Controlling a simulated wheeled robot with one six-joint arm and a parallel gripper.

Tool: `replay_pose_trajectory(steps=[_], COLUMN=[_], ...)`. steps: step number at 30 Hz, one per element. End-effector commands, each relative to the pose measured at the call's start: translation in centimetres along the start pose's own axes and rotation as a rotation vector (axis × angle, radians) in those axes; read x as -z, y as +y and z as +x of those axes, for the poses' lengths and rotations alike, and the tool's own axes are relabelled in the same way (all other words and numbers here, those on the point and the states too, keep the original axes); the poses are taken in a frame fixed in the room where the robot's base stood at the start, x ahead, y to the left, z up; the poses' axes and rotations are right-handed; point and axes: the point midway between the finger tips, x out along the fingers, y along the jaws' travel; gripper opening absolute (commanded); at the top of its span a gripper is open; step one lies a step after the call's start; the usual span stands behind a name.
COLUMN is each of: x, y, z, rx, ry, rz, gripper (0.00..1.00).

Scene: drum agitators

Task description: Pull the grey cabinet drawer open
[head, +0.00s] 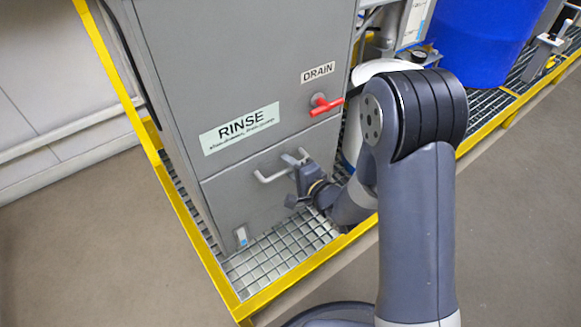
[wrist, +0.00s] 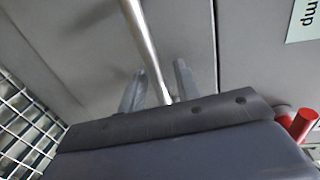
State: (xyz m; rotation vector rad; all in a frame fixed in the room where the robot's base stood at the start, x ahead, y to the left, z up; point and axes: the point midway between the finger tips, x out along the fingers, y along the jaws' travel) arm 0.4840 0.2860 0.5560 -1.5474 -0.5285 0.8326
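The grey cabinet (head: 240,60) stands on a metal grating. Its lower drawer (head: 235,205) is closed, its front flush with the cabinet face. A pale bar handle (head: 270,174) crosses the upper part of the drawer front and also shows in the wrist view (wrist: 142,35). My gripper (head: 297,157) is at the right part of this handle. In the wrist view the bar runs between the two fingers of my gripper (wrist: 158,80), with a visible gap on the left side of the bar, so the fingers look open around it. Whether the right finger touches the bar is unclear.
A red drain lever (head: 326,104) sticks out above the drawer, close to my arm. A yellow-edged grating (head: 265,258) surrounds the cabinet foot. A white container (head: 352,125) and a blue drum (head: 485,40) stand to the right. The floor in front is clear.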

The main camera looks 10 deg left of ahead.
Motion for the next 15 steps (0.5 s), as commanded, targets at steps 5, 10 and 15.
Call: replay_pose_trajectory(steps=[5,10,15], x=[0.0,0.0,0.0], y=[0.0,0.0,0.01], z=[-0.02,-0.03,-0.03], rx=[0.0,0.0,0.0], ry=[0.0,0.0,0.0], rz=[0.0,0.0,0.0], gripper=[0.16,0.02,0.0])
